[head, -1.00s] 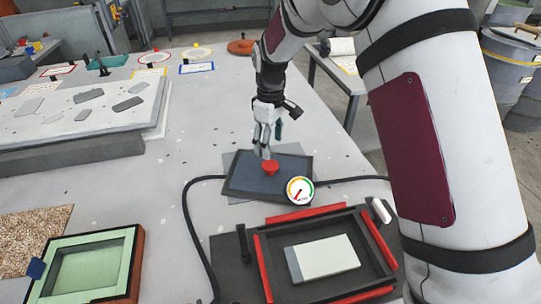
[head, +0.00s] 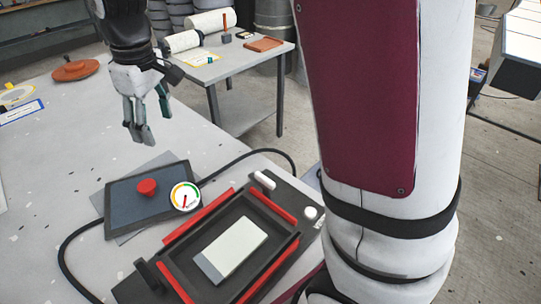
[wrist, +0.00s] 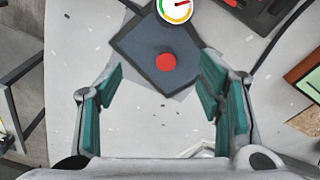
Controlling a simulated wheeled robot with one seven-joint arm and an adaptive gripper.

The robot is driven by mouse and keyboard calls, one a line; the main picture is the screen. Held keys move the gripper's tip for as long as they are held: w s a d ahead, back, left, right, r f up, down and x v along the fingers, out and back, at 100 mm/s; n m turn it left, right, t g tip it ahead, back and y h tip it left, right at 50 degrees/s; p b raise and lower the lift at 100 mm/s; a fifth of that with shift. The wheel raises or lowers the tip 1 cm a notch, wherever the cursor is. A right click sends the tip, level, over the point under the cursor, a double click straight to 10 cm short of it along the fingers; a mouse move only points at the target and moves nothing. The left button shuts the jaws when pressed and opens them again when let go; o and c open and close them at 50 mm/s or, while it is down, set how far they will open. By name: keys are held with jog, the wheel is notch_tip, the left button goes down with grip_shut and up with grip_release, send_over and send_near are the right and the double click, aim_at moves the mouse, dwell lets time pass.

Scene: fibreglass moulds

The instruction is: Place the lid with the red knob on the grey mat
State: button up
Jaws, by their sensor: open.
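The lid (head: 130,206) is a flat dark blue-grey plate with a round red knob (head: 147,187) on top. It lies on the grey mat (head: 165,158), whose lighter corners show from under it. The lid (wrist: 143,62) and its red knob (wrist: 166,62) also show in the wrist view, ahead of my fingers. My gripper (head: 147,130) is open and empty in the air above the table, behind the lid in the head view. Its teal finger pads stand wide apart in the wrist view (wrist: 167,100). Most of the mat is hidden under the lid.
A round gauge (head: 185,197) stands beside the lid. A black cable runs around both. In front is a dark mould frame (head: 278,235) with red bars and a pale block inside. A side table (head: 225,62) stands behind.

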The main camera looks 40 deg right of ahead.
jog(key=s+d+r+m+t, duration=0.1)
jog(key=s+d+r+m, duration=0.4)
jog(key=s, duration=0.7)
jog(key=s+d+m+t, duration=0.1)
jog(key=s+d, duration=0.1)
jog(key=s, duration=0.5)
jog(key=s+d+m+t, duration=0.1)
jog(key=s+d, duration=0.2)
jog(key=s, duration=0.4)
jog(key=shift+s+f+m, duration=0.2)
jog(key=shift+f+m, duration=0.2)
jog(key=shift+r, duration=0.1)
